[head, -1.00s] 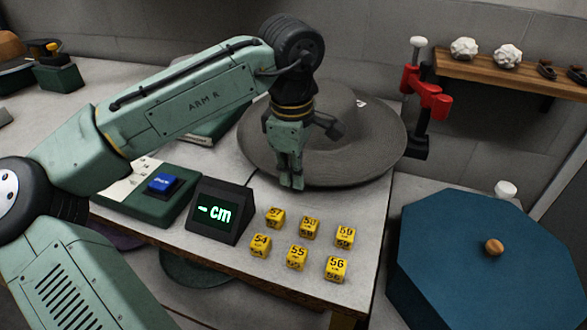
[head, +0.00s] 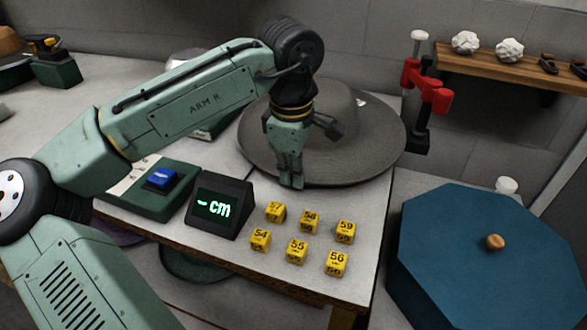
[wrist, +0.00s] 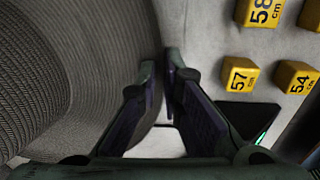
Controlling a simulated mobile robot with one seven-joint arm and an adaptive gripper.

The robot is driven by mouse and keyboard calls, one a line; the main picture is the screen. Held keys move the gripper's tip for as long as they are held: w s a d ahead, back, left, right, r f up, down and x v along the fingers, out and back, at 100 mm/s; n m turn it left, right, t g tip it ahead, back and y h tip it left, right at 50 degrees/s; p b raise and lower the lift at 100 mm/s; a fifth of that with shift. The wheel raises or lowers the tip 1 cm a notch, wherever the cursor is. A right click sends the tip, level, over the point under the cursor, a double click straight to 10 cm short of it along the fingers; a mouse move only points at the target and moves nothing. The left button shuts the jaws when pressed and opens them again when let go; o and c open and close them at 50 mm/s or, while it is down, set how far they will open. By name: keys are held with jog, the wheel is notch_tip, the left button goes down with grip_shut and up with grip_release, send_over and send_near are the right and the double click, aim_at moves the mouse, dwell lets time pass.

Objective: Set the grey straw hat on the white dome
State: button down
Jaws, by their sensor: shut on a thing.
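The grey straw hat (head: 345,150) sits crown up at the back of the table, its wide brim spread out. My gripper (head: 291,184) points down at the brim's near edge and is shut on it. In the wrist view, the hat brim (wrist: 75,70) fills the left side, and its edge runs between the fingers of my gripper (wrist: 163,78). A pale rounded thing (head: 186,57) shows just above my forearm; it may be the white dome, but my arm hides most of it.
Several yellow number cubes (head: 297,251) stand in front of the hat. A display (head: 219,206) and a blue button (head: 162,178) are left of them. A red clamp (head: 430,93) stands right of the hat, and a blue octagonal box (head: 455,255) stands at the right.

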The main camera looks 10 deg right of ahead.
jog(key=shift+f, duration=0.1)
jog(key=c, duration=1.7)
grip_release()
jog(key=shift+o, duration=0.2)
